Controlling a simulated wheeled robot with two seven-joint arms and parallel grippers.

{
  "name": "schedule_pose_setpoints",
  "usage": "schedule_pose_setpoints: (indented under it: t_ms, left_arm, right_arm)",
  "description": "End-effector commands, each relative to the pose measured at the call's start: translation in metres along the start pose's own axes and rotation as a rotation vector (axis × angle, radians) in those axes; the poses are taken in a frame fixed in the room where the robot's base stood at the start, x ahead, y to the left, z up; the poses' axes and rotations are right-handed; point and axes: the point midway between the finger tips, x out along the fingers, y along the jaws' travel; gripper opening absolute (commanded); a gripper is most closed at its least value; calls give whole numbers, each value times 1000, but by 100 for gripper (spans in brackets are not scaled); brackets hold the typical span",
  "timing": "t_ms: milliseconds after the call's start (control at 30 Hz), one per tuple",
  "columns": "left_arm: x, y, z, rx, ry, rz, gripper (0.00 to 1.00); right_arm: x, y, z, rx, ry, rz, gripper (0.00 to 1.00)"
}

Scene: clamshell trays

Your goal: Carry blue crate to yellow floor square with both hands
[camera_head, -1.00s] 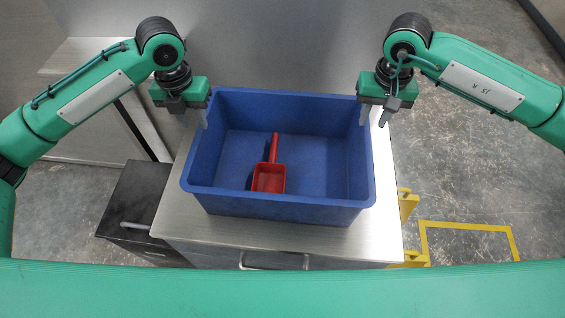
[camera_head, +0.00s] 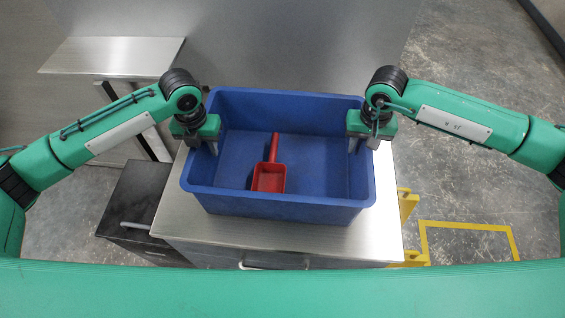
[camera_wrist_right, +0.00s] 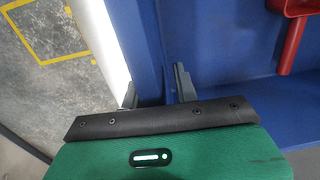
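The blue crate (camera_head: 285,208) stands upright on a metal-topped cabinet. The yellow floor square (camera_head: 470,226) is an outline on the concrete at the lower right, and part of it shows in the right wrist view (camera_wrist_right: 65,58). My left gripper (camera_head: 204,147) is at the crate's left wall, with one finger inside; its outer finger is mostly hidden. My right gripper (camera_head: 362,145) is at the right wall. In the right wrist view its spread fingers (camera_wrist_right: 156,90) stand on either side of the wall (camera_wrist_right: 148,45), with a gap on the inner side.
A red scoop (camera_head: 268,178) lies inside the crate. The cabinet top (camera_head: 330,240) has a bare strip in front. A black drawer unit (camera_head: 135,205) stands at left, a metal table (camera_head: 110,55) behind it. Yellow brackets (camera_head: 407,203) stand right of the cabinet. Floor inside the square looks clear.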

Motion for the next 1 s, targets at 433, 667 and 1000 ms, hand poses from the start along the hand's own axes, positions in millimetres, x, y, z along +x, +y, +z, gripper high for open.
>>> schedule_pose_setpoints:
  t_ms: [433,667,1000]
  left_arm:
    - [0,0,0,-1,0,0,0]
    - [-1,0,0,-1,0,0,0]
    - [-1,1,0,-1,-1,1,0]
  right_arm:
    - [-1,0,0,0,0,0,0]
    - [-1,0,0,0,0,0,0]
    - [-1,0,0,1,0,1,0]
